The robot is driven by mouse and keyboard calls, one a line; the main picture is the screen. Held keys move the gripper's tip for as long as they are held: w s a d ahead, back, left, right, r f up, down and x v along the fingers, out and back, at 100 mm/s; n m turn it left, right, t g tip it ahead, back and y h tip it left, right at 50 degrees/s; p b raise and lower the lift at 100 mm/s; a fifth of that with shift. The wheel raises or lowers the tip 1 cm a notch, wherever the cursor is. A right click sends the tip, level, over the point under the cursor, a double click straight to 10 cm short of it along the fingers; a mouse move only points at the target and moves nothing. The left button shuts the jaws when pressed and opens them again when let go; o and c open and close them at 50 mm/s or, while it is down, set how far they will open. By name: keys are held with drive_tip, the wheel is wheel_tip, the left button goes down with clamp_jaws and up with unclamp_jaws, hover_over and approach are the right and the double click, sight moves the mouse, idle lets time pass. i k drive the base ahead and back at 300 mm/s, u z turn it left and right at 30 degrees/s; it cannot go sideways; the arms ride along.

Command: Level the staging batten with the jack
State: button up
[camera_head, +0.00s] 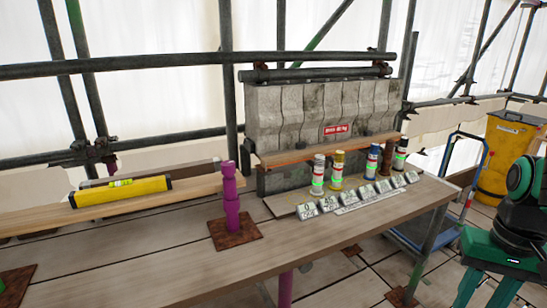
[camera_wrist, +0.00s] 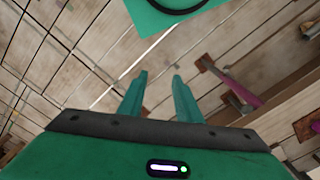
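The staging batten (camera_head: 205,187), a pale plank, lies at the left of the head view, with a yellow spirit level (camera_head: 122,191) on it. The level's green vial shows, but its bubble is too small to read. A purple jack (camera_head: 231,205) stands upright on a rusty square plate (camera_head: 235,231) by the batten's right end. I cannot tell whether it touches the batten. In the wrist view, my gripper (camera_wrist: 160,76) is open and empty, its green fingers apart above plank flooring. The fingers do not show in the head view; green arm parts are at its right edge.
Several coloured canisters (camera_head: 337,170) and numbered tags (camera_head: 327,203) stand on the bench (camera_head: 290,245), before a grey block (camera_head: 310,115). Scaffold tubes (camera_head: 185,61) cross behind. A yellow bin (camera_head: 500,155) stands at right. A purple post (camera_wrist: 238,88) shows in the wrist view.

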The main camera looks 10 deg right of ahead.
sight(228, 166)
drive_tip(key=z, duration=0.95)
drive_tip(key=k, duration=1.3)
drive_tip(key=u, duration=1.5)
drive_tip(key=i, duration=1.05)
